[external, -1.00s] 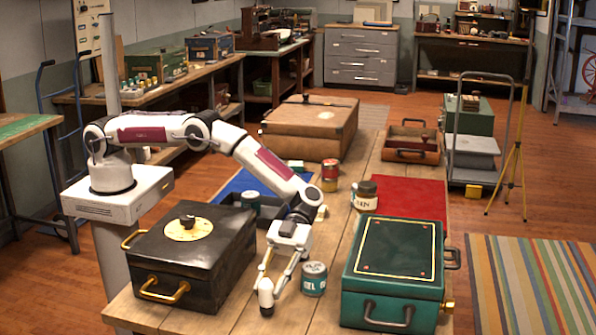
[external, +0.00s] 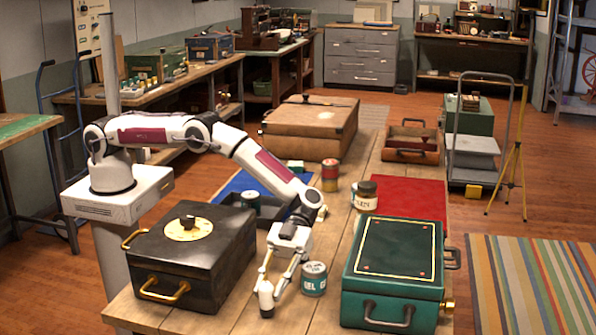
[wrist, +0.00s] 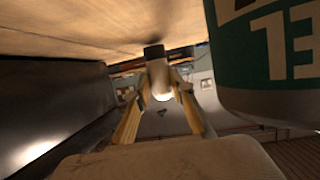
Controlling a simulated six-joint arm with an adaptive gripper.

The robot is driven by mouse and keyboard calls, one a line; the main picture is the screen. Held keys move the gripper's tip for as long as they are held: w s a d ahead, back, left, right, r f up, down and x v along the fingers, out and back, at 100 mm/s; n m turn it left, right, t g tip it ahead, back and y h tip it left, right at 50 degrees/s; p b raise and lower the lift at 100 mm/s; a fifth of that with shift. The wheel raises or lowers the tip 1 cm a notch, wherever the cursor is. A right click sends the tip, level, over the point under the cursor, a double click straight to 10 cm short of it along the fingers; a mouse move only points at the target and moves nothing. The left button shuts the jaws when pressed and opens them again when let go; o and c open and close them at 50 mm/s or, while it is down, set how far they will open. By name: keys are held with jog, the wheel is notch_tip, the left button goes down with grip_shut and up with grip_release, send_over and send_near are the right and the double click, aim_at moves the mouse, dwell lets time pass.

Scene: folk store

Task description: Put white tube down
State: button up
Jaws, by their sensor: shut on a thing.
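The white tube (external: 265,299) is upright between my fingertips, at the front of the wooden table between the black box and the teal can. In the wrist view the tube (wrist: 159,78) has a dark end pointing at the table top. That end is at or very close to the surface; I cannot tell whether it touches. My gripper (external: 270,284) points down and is shut on the tube, with both fingers (wrist: 160,92) against its sides in the wrist view.
The teal can (external: 314,279) stands close on the right, and the black box (external: 190,255) on the left. A green case (external: 395,270) lies farther right. A dark-lidded jar (external: 366,196) and a red can (external: 330,175) stand behind. Bare table (external: 300,318) lies around the tube.

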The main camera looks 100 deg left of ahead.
jog(key=shift+s+f, duration=0.2)
jog(key=shift+f, duration=0.9)
dwell(0.4)
jog(key=o, duration=0.9)
jog(key=shift+a, duration=0.1)
jog(key=v, duration=0.4)
jog(key=r+v, duration=0.1)
jog(key=v, duration=0.7)
jog(key=shift+w+r, duration=0.25)
jog(key=shift+r, duration=0.05)
